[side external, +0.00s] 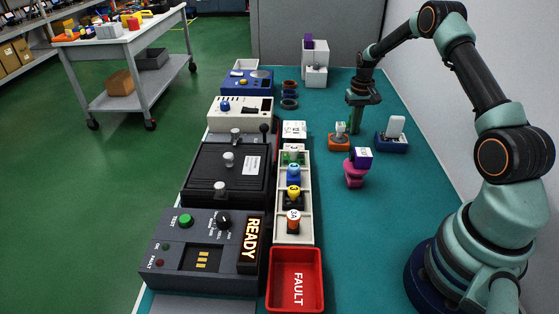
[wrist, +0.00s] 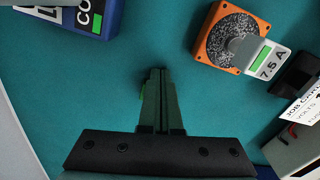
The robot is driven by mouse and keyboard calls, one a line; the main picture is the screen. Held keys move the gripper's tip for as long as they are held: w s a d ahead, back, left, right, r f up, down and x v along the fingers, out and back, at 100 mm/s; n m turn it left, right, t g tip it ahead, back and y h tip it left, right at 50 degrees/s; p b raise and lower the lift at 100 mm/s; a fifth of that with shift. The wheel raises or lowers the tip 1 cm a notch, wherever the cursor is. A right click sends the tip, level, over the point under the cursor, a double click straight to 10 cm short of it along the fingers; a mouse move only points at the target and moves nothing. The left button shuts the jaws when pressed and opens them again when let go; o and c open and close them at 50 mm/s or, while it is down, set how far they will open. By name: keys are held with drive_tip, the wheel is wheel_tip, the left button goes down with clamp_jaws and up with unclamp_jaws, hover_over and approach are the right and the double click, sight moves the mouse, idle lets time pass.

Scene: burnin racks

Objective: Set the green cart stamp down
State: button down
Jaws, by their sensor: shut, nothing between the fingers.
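My gripper (side external: 355,129) points down over the teal mat, between an orange block and a blue block. In the wrist view its fingers (wrist: 158,72) are pressed together with nothing between them. A small bright green piece (wrist: 122,92) peeks out left of the fingers. The fingers hide the rest, so I cannot tell whether it is the green cart stamp. The orange block (side external: 339,144) carries a grey handle with a green-striped "7.5 A" label (wrist: 268,62). A green-topped piece (side external: 292,158) also sits in the white tray.
The blue block (side external: 392,146) stands right of my gripper, and a purple-topped magenta piece (side external: 354,178) stands in front. The white tray (side external: 280,236) holds several coloured pieces. A red FAULT bin (side external: 274,291) and a READY console (side external: 168,263) are nearer.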

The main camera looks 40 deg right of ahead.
idle(0.3)
drive_tip(key=shift+w+d, duration=0.55)
drive_tip(key=shift+w, duration=0.25)
drive_tip(key=shift+w+d, duration=0.5)
drive_tip(key=shift+w, duration=0.25)
drive_tip(key=shift+s, duration=0.1)
drive_tip(key=shift+s+a+r, duration=0.1)
drive_tip(key=shift+s+a, duration=0.5)
drive_tip(key=shift+s, duration=0.25)
drive_tip(key=shift+s+a+r, duration=0.1)
drive_tip(key=shift+s+a, duration=0.45)
drive_tip(key=shift+s, duration=0.25)
wheel_tip(320, 180, up, 10)
drive_tip(key=shift+m, duration=0.4)
drive_tip(key=f, duration=0.9)
drive_tip(key=shift+a+f, duration=0.3)
drive_tip(key=shift+w+d+f, duration=0.3)
drive_tip(key=shift+w+d, duration=0.1)
drive_tip(key=shift+w, duration=0.15)
drive_tip(key=shift+w+d, duration=0.8)
drive_tip(key=shift+w, duration=0.2)
